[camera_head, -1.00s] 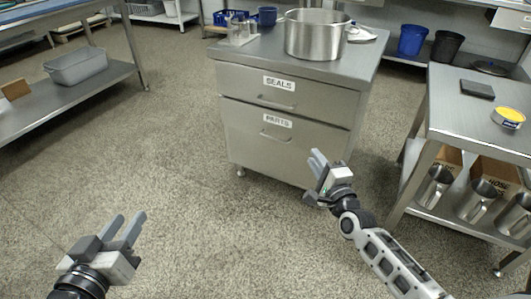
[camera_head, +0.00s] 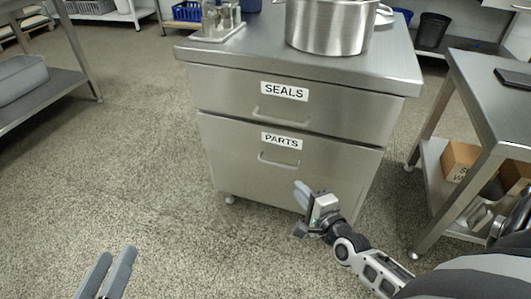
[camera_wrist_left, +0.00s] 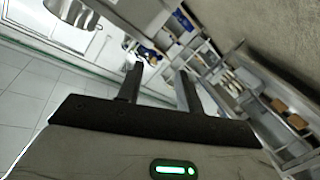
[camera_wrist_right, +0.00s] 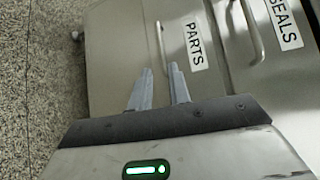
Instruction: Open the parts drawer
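The parts drawer (camera_head: 270,180) is the lower, taller drawer of the steel cabinet, shut, with a PARTS label (camera_head: 281,141) and a bar handle (camera_head: 278,160). Its handle also shows ahead of the fingers in the right wrist view (camera_wrist_right: 160,47). My right gripper (camera_head: 302,189) is in front of the drawer, lower than the handle and to its right in the picture, apart from it. It is open with a narrow gap and empty. My left gripper (camera_head: 118,254) is low at the left, away from the cabinet, open and empty; the left wrist view shows the gap between its fingers (camera_wrist_left: 160,72).
The seals drawer (camera_head: 235,97) above is shut. A steel pot (camera_head: 330,27) and a small rack (camera_head: 219,22) stand on the cabinet top. A steel table (camera_head: 490,90) stands at the right, a shelf (camera_head: 45,95) at the left. The floor before the cabinet is clear.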

